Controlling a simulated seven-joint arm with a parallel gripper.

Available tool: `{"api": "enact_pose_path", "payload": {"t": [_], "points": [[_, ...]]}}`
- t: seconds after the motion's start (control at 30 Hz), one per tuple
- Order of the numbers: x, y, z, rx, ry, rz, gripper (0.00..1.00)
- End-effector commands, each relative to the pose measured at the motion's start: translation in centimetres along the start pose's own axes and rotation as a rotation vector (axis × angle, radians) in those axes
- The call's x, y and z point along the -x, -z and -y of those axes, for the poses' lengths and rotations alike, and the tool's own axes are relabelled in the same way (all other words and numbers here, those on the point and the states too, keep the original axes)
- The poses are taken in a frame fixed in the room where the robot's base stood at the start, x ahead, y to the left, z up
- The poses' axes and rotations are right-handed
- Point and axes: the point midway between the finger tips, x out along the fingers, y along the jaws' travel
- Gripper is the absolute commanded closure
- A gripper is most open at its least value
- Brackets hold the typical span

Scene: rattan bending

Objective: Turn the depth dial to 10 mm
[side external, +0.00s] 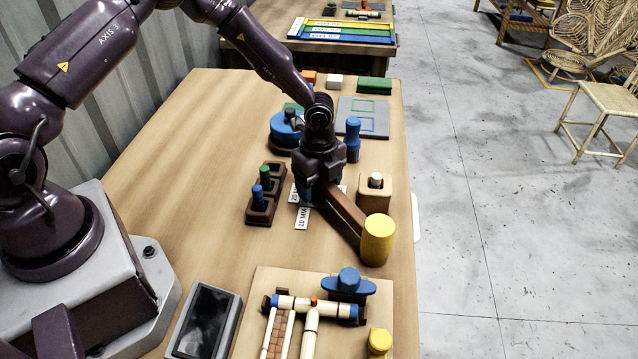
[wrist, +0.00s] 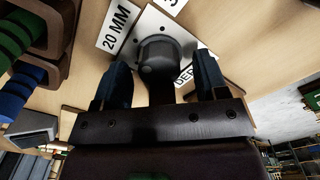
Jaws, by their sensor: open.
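The depth dial (wrist: 157,58) is a dark round knob on a white plate (wrist: 195,38) in the wrist view. A dark bar runs from it toward my gripper body; its pointer setting cannot be told. My gripper (wrist: 160,78) is open, with one dark blue finger on each side of the dial; I cannot tell whether they touch it. A "20 MM" label (wrist: 117,26) lies beside the plate. In the side view my gripper (side external: 312,194) points down over the dial and hides it. The "10 MM" label (side external: 302,218) lies just in front of it.
A mallet with a yellow head (side external: 378,240) lies close to my gripper on the right. A brown rack (side external: 262,212) with blue and green pegs stands on the left. A wooden block (side external: 375,190) and a blue peg-shaped piece (side external: 352,140) are nearby. A board with a frame (side external: 258,285) lies in front.

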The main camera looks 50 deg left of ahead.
Motion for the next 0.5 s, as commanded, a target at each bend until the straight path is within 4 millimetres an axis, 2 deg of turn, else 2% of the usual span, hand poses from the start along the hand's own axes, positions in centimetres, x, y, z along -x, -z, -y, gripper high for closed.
{"api": "enact_pose_path", "payload": {"t": [0.33, 0.37, 0.5], "points": [[-0.46, 0.01, 0.0, 0.0, 0.0, 0.0, 0.33], [-0.46, 0.01, 0.0, 0.0, 0.0, 0.0, 0.38], [-0.45, 0.01, 0.0, 0.0, 0.0, 0.0, 0.7]]}}
